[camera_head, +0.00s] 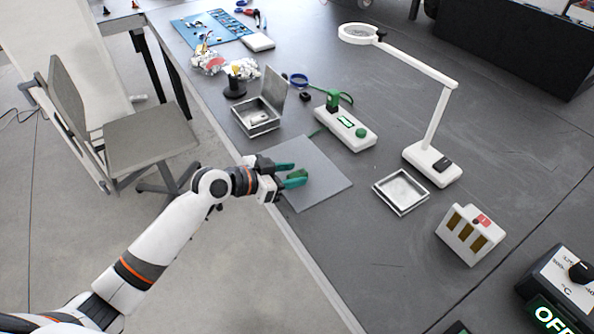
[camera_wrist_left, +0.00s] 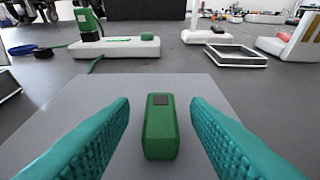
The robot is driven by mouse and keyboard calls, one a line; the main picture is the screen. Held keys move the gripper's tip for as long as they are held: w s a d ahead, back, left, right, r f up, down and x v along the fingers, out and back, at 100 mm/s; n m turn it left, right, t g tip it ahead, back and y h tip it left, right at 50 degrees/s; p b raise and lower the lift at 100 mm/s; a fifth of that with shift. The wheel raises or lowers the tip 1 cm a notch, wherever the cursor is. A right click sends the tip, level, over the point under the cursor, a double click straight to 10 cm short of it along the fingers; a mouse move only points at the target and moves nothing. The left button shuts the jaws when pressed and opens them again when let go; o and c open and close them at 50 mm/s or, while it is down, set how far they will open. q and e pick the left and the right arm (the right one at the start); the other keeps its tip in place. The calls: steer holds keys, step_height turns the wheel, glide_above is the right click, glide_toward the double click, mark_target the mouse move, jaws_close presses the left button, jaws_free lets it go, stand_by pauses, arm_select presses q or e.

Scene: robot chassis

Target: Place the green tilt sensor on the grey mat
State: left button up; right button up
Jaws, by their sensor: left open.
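The green tilt sensor (camera_wrist_left: 161,128) is a small green block with a dark square on top. In the left wrist view it rests on the grey mat (camera_wrist_left: 207,88), between the two teal fingers of my left gripper (camera_wrist_left: 160,135), with a gap on each side. In the head view the sensor (camera_head: 299,173) shows between the fingertips of my left gripper (camera_head: 291,175), over the grey mat (camera_head: 325,178). The left gripper is open and low over the mat's left part. My right gripper is not in view.
Behind the mat stands a white device with a green part (camera_head: 345,128). An open metal box (camera_head: 255,117) is at its upper left. An empty metal tray (camera_head: 401,191), a white magnifier lamp (camera_head: 432,163) and a white slotted block (camera_head: 468,235) stand to the right.

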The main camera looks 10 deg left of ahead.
arm_select(q)
steer(key=p+v, duration=0.1)
steer(key=v, duration=0.9)
steer(key=shift+f, duration=0.1)
